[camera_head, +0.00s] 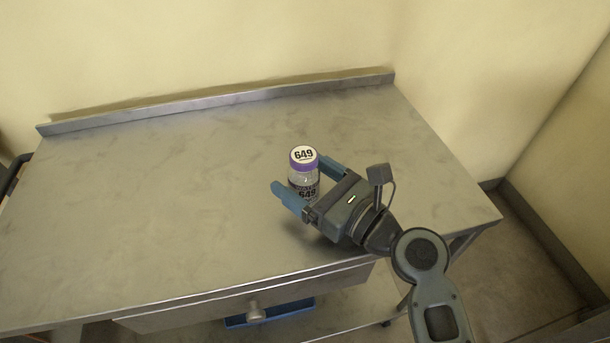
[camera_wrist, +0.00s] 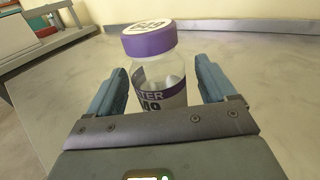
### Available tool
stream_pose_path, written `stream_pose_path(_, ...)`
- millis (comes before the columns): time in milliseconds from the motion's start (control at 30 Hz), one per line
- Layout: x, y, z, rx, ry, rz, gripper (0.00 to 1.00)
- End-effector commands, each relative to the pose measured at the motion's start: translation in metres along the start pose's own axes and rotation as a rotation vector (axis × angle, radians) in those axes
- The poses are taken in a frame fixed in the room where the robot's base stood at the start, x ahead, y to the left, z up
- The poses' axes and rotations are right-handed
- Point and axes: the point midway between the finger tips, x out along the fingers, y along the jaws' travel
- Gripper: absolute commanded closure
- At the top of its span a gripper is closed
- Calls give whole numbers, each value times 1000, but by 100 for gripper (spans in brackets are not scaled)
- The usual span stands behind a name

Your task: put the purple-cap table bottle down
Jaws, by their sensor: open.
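The purple-cap bottle (camera_head: 303,172) stands upright on the metal table (camera_head: 180,190), right of the table's middle. It is clear, with a label reading 649 on cap and side. My gripper (camera_head: 302,177) is open, with one blue finger on either side of the bottle. In the wrist view, the bottle (camera_wrist: 156,75) stands between the open fingers (camera_wrist: 160,85), with a gap to the right finger; the left finger is close to it, and I cannot tell whether it touches. The bottle's lower part is hidden behind the gripper body in the wrist view.
The table top around the bottle is bare. A raised lip (camera_head: 220,100) runs along its back edge by the wall. A shelf-like structure (camera_wrist: 40,35) shows at upper left in the wrist view.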

Motion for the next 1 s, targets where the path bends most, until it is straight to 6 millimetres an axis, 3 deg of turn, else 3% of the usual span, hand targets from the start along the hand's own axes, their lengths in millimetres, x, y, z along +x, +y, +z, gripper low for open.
stream_pose_path(267, -9, 0, 2, 2, 2, -1, 16)
stream_pose_path(700, -93, 0, 2, 1, 1, -3, 16)
stream_pose_path(1000, -119, 0, 3, 0, 0, -1, 16)
